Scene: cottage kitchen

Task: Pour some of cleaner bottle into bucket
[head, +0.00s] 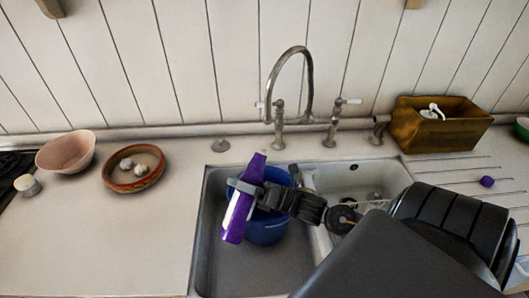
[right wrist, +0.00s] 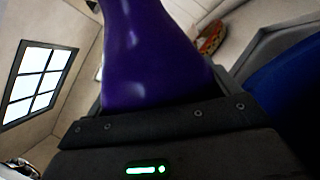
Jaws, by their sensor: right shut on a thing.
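The cleaner bottle (head: 238,218) is purple with a pale label. My right gripper (head: 246,188) is shut on it and holds it over the left sink basin, in front of the bucket's left side. The bottle is slightly tilted, its narrower end up and leaning right. In the right wrist view the purple bottle (right wrist: 155,65) fills the space above my gripper (right wrist: 160,115). The blue bucket (head: 266,228) stands in the left basin, partly hidden by the bottle and my gripper. A blue patch of the bucket (right wrist: 285,85) shows at the right of the wrist view. My left gripper is not in view.
The sink (head: 204,235) has two basins, with a curved tap (head: 310,85) behind. A wooden box (head: 437,125) stands right of the tap. A pink bowl (head: 66,152) and a red-rimmed bowl (head: 117,181) sit left. The left counter front is clear.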

